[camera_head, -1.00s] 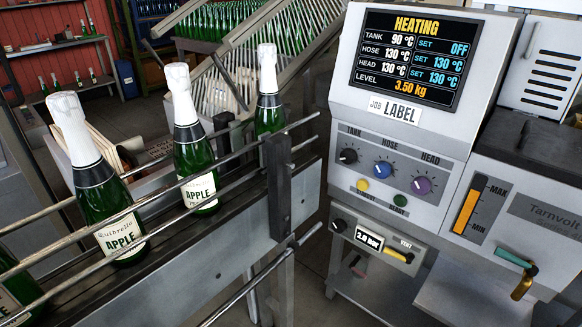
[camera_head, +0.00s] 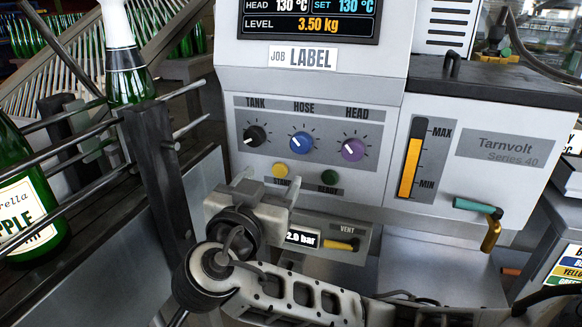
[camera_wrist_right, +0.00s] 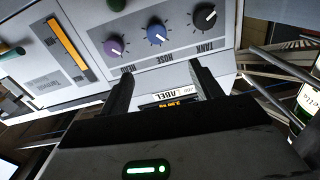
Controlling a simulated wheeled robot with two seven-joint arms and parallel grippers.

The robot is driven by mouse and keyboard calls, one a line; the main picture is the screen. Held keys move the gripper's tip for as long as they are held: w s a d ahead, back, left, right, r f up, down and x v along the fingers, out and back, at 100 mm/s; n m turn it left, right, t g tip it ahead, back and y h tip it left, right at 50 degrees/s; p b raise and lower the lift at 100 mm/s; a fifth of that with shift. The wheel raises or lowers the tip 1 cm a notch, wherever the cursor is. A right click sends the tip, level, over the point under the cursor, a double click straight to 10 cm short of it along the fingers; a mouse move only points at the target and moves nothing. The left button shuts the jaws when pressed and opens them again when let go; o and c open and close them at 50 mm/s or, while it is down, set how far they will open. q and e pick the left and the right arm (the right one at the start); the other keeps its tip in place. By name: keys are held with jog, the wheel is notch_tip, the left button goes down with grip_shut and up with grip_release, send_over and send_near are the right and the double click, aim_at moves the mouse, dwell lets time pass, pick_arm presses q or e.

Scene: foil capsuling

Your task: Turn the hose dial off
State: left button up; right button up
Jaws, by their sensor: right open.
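The blue hose dial (camera_head: 301,144) sits between the black tank dial (camera_head: 255,136) and the purple head dial (camera_head: 354,150) on the grey panel. Its white mark points to the upper left. In the wrist view the hose dial (camera_wrist_right: 157,35) shows beyond the fingertips, clear of them. My right gripper (camera_head: 268,184) is open and empty, below the dial row and in front of the yellow button's area. My left gripper is not in view.
A yellow button (camera_head: 280,170) and a green button (camera_head: 329,177) lie below the dials. A yellow vent lever (camera_head: 340,245) and a green-handled tap (camera_head: 475,206) stick out lower down. Conveyor rails (camera_head: 70,120) with green bottles (camera_head: 128,70) stand at the left.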

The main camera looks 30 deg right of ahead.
jog(key=f, duration=0.1)
send_near(300, 145)
jog(key=shift+m, duration=0.3)
jog(key=x, duration=0.8)
jog(key=shift+w+d, duration=0.25)
jog(key=c, duration=1)
